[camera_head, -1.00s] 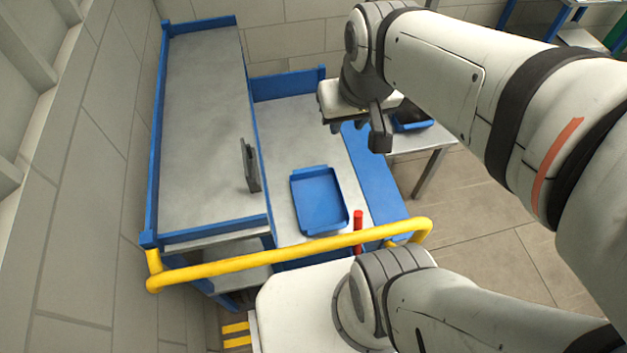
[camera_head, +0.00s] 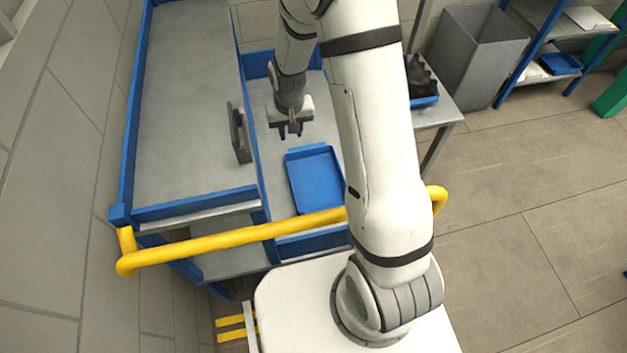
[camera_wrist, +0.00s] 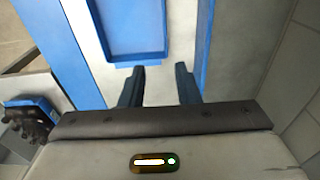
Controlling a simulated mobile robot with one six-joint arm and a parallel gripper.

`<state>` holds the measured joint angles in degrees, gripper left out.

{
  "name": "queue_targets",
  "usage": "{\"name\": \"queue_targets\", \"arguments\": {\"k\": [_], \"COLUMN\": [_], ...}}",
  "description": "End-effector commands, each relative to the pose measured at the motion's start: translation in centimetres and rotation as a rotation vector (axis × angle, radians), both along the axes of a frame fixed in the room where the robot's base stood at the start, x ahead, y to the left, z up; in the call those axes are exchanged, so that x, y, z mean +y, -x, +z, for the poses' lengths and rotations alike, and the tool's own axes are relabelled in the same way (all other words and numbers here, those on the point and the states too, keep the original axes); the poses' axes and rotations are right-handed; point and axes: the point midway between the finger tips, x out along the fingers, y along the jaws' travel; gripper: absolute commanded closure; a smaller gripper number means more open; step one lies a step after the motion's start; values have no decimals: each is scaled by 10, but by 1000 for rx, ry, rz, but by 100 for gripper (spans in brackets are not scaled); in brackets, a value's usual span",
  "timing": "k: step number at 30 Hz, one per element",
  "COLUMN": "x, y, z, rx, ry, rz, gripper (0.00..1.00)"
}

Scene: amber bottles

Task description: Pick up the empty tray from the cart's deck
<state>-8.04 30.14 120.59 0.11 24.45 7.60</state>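The empty blue tray (camera_head: 315,182) lies flat on the lower grey deck (camera_head: 277,188) of the cart, its right part partly behind my arm in the head view. In the wrist view the tray (camera_wrist: 135,28) shows at the top, beyond my fingertips. My gripper (camera_head: 291,134) hangs over the deck just behind the tray's far edge, apart from it. In the wrist view my gripper (camera_wrist: 160,72) has its two fingers spread with nothing between them.
A raised grey shelf (camera_head: 185,110) with blue rims stands left of the deck, with a dark upright plate (camera_head: 239,133) on its right side. A yellow handle bar (camera_head: 235,238) crosses the near end. A side table (camera_head: 436,113) holds a blue tray with dark bottles (camera_head: 422,82).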

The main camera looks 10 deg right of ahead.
Motion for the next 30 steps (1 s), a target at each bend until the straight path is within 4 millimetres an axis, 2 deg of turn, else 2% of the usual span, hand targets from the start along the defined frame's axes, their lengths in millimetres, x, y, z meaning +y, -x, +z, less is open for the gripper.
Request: {"name": "queue_targets", "arguments": {"k": [1,3,6,10,13,26,30], "x": [4,8,14,19,21,20,17], "y": [-2,-4,-6,-5,-3,-2,1], "z": [-34,-68,-111,-152,-171,-211,-229], "rx": [21,37,56,72,80,85,88], "ry": [2,5,7,10,12,13,13], "rz": [1,1,0,-1,-2,-4,-5], "gripper": [71,71,71,71,71,71,71]}}
